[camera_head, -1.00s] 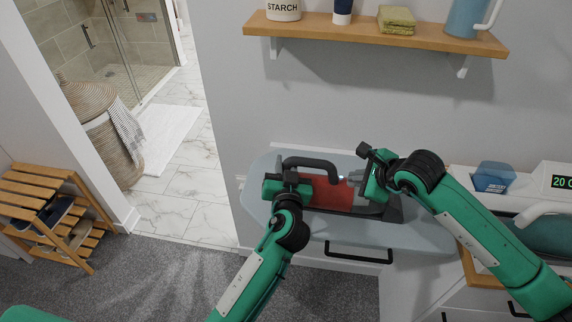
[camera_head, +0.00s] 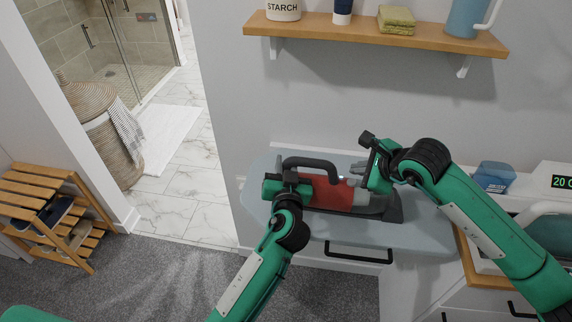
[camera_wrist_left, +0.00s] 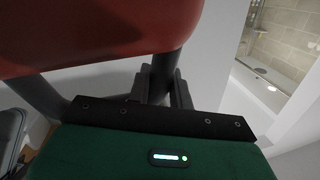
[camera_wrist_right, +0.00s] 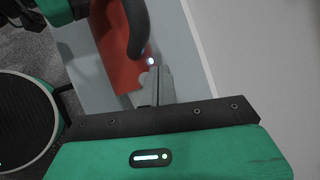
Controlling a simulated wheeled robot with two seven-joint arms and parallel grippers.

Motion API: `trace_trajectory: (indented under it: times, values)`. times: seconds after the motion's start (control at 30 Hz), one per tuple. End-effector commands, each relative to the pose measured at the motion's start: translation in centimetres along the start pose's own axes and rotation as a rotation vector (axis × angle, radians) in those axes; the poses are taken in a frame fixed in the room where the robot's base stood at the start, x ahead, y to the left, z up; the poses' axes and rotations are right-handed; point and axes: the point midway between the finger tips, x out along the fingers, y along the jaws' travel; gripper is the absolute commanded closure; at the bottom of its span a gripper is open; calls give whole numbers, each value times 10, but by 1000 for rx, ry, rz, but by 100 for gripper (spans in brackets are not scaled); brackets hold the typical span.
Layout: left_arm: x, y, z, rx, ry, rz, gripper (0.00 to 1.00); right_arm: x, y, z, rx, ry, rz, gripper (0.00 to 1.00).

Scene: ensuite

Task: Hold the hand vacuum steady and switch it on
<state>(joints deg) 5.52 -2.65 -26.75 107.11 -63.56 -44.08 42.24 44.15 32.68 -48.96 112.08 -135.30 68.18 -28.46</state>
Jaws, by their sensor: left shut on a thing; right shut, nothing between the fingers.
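The hand vacuum (camera_head: 330,194) has a red body, a dark grey looped handle and a grey front end. It lies on the light blue-grey board (camera_head: 425,236). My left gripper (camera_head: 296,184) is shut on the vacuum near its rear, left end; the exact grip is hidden. In the left wrist view the red body (camera_wrist_left: 90,35) fills the top, beside the gripper (camera_wrist_left: 165,82). My right gripper (camera_head: 362,182) is shut and empty over the front part. In the right wrist view its fingertips (camera_wrist_right: 153,75) are close to a small white light (camera_wrist_right: 150,61) by the handle; contact is unclear.
A wooden shelf (camera_head: 440,40) with a starch tin, sponges and a blue jug is on the wall above. A blue box (camera_head: 494,177) and a digital clock (camera_head: 560,182) stand at the right. A shoe rack (camera_head: 45,215) and a wicker basket (camera_head: 105,130) are at the left.

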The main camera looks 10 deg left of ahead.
Motion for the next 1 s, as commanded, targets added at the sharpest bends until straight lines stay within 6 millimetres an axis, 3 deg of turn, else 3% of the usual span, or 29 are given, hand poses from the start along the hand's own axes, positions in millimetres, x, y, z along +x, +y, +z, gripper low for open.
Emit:
trace_trajectory:
  times: [0.5, 0.9, 0.93, 1.0]
  values:
    - [0, 0, 0, 0, 0, 1, 100, -34, -25, 25, -1, 0, -1, 100]
    - [0, 0, 0, 0, 0, 1, 100, -36, -26, 26, -1, 0, 0, 100]
    - [0, 0, 0, 0, 0, 1, 73, -36, -26, 26, -1, 0, 0, 100]
    - [0, 0, 0, 0, 0, 0, 59, -36, -26, 26, -1, 0, 0, 100]
